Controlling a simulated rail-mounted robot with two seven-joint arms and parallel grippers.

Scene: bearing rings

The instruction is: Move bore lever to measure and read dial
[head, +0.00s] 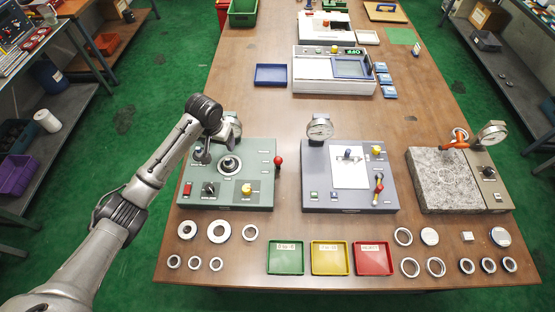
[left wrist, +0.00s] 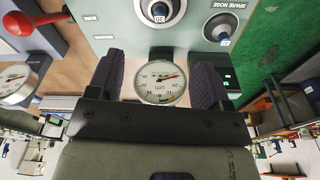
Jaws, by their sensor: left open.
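The green bore station (head: 262,192) stands at the left of the bench. Its lever has a red ball knob (head: 278,160) at the right side; the knob also shows at the upper left of the left wrist view (left wrist: 18,23). The station's dial (head: 234,127) is partly hidden behind my arm. In the left wrist view the white dial face (left wrist: 161,83) shows between the fingers, its needle pointing right; the figures are too small to read surely. The ring seat (head: 229,166) looks empty.
A grey-blue station (head: 310,180) with a dial and a granite plate station (head: 440,185) stand to the right. Metal rings (head: 219,232) lie in front, beside green (head: 286,258), yellow (head: 330,258) and red (head: 374,258) trays.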

